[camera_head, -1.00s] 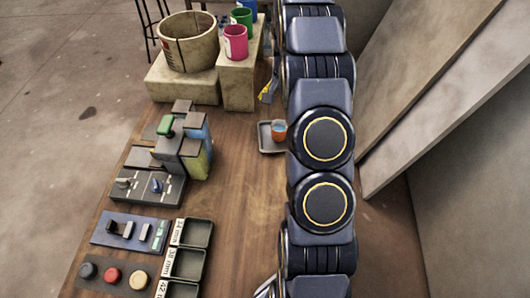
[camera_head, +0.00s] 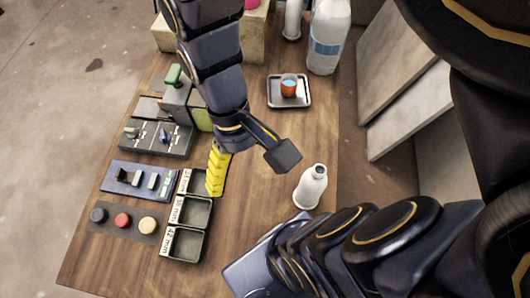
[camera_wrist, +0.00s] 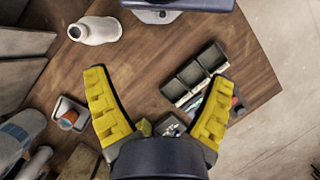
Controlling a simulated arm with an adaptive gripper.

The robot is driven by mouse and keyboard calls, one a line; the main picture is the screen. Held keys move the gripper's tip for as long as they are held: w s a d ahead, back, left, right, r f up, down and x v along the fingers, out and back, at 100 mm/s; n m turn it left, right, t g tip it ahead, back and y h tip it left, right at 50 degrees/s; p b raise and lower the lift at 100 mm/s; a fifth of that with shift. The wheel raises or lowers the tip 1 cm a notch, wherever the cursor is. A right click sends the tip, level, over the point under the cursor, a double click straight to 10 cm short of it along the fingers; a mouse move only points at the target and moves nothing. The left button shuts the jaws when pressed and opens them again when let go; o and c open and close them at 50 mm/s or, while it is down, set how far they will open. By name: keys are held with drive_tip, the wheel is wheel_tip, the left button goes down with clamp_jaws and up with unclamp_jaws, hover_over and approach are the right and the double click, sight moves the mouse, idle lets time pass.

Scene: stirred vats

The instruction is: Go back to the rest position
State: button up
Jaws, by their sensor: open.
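My gripper (camera_head: 217,168) hangs above the middle of the wooden table, beside the row of dark bins. In the head view one yellow finger shows clearly; the other is hidden. In the wrist view my gripper (camera_wrist: 158,80) has its two yellow fingers spread wide apart, with nothing held between them. My arm is folded, coming in from the right and from the top of the head view. No mark for the rest position can be seen.
A small white bottle (camera_head: 311,188) stands right of my gripper. A tray (camera_head: 273,103) holds an orange cup (camera_head: 289,90); a large bottle (camera_head: 328,45) stands behind. Bins (camera_head: 180,245), a button panel (camera_head: 104,232) and switch panels (camera_head: 138,182) lie left. Grey panels (camera_head: 400,95) lean right.

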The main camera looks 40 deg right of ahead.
drive_tip(key=r, duration=0.1)
drive_tip(key=s+r+t, duration=0.1)
drive_tip(key=r+t, duration=0.1)
drive_tip(key=shift+s+n+h, duration=0.3)
drive_tip(key=shift+n, duration=0.1)
idle(0.8)
